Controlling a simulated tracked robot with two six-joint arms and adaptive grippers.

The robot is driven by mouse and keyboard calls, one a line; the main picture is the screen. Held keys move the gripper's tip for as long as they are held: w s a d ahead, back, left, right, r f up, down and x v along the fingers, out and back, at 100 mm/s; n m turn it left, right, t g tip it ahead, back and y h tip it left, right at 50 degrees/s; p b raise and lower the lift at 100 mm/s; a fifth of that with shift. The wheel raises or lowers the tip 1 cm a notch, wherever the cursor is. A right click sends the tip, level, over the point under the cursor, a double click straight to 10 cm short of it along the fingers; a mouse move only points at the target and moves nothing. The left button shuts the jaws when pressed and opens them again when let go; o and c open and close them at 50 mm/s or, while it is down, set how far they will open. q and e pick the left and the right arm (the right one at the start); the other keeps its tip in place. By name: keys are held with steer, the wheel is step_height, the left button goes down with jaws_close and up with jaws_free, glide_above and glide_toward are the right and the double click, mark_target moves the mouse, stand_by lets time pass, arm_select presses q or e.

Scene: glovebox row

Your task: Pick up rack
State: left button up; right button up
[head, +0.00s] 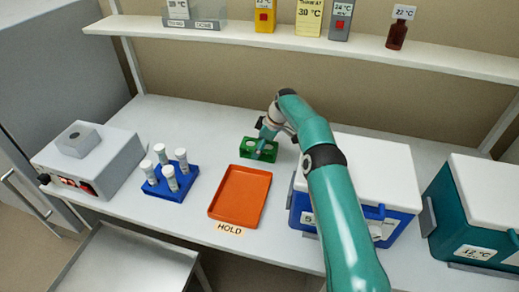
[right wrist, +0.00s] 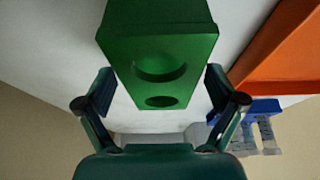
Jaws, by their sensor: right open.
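A small green rack (head: 246,150) stands on the bench behind the orange tray. In the right wrist view the green rack (right wrist: 160,35) fills the top middle, and two round holes that look empty show in it. My right gripper (head: 263,146) reaches down over the green rack in the head view. In the right wrist view its two fingers (right wrist: 158,88) are spread, one on each side of the rack. I cannot tell whether they touch it. A blue rack (head: 171,188) holding several white-capped tubes stands further left. My left gripper is not in view.
The orange tray (head: 240,193), above a HOLD label, lies just in front of the green rack. A blue cooler (head: 365,165) with a white lid stands close on the right, a teal cooler (head: 470,215) beyond. A grey device (head: 90,160) stands left. A shelf (head: 300,40) runs along the back.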

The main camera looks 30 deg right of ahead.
steer(key=c, duration=1.3)
steer(key=shift+c, duration=0.3)
steer(key=shift+r, duration=0.2)
